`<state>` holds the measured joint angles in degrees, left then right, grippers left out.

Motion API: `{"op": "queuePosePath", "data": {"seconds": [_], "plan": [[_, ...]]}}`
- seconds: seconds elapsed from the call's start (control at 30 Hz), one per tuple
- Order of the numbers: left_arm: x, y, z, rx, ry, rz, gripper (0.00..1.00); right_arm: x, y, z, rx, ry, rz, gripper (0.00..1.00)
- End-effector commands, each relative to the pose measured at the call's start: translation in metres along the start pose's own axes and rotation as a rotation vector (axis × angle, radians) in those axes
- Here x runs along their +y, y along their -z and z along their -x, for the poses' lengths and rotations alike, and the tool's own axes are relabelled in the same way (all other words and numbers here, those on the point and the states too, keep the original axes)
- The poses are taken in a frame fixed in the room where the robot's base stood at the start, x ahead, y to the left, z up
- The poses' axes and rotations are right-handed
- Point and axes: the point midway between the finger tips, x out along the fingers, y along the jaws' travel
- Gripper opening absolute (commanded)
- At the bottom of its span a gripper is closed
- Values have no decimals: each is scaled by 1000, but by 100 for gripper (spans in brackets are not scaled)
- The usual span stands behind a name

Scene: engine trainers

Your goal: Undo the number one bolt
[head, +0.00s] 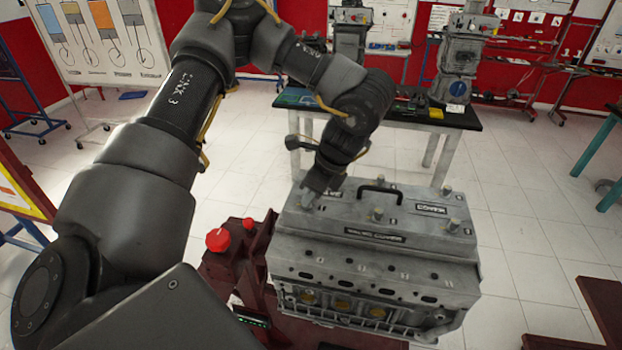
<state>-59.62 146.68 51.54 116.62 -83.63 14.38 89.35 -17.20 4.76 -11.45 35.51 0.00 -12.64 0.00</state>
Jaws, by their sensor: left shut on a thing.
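The grey engine (370,262) stands in front of me with a flat cover on top. Bolts stand up from the cover, among them one at the middle front (378,214), one at the right front (453,226) and one at the right back (446,191). My left gripper (314,194) points down at the left end of the cover and is shut on a bolt (307,203) there. The gripper and wrist partly hide this bolt. I cannot read a number on any bolt. My right gripper is out of view.
A black handle (379,190) arches over the cover. A dark red stand (228,272) with red knobs (218,240) is left of the engine. Behind is a dark-topped workbench (400,112) with parts. White floor is open to the right.

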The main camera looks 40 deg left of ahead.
Motion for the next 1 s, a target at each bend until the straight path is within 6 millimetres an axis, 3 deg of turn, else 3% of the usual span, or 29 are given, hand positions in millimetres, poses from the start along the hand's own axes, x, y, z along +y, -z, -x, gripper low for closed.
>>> {"op": "queuePosePath", "data": {"seconds": [0.77, 0.8, 0.97, 1.0], "plan": [[-1, 0, -1, -1, -44, 100, 0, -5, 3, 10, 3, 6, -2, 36], [-1, 0, -1, -1, -44, 100, 18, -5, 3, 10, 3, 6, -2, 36], [-1, 0, -1, -1, -43, 100, 39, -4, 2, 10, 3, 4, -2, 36], [-1, 0, -1, -1, -43, 100, 39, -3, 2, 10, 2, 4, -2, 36]]}}
